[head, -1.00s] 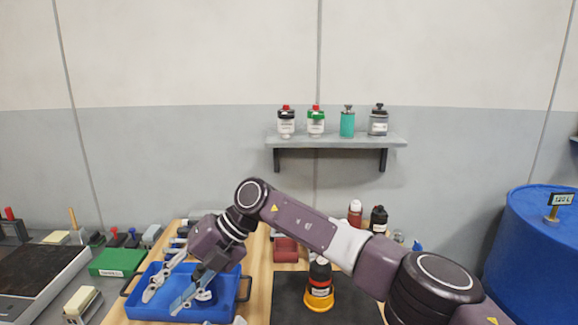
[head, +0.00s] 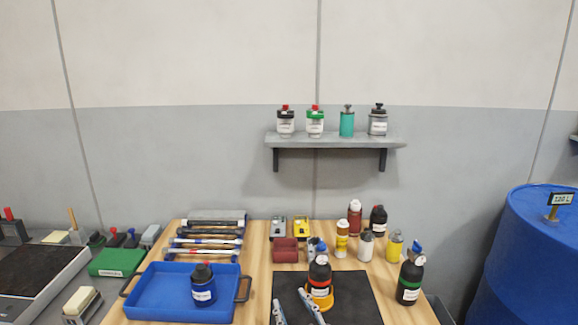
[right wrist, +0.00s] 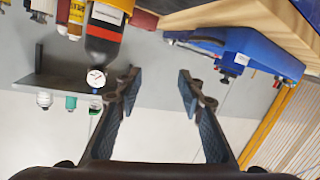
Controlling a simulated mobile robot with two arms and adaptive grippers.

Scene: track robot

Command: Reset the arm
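My right gripper (head: 296,309) shows only as two grey fingertips at the bottom edge of the head view, in front of the black mat. In the right wrist view my right gripper (right wrist: 158,85) has its fingers wide apart with nothing between them. The rest of the right arm is out of the head view. My left gripper is not in view. A dark blue bottle with a black cap (head: 203,288) stands upright in the blue tray (head: 150,303), apart from the gripper.
A black bottle in an orange ring (head: 320,277) stands on the black mat (head: 355,300). Another black bottle (head: 410,278) stands at the mat's right. Smaller bottles and brushes line the wooden table. A shelf (head: 340,141) holds several containers. A blue drum (head: 535,255) is at right.

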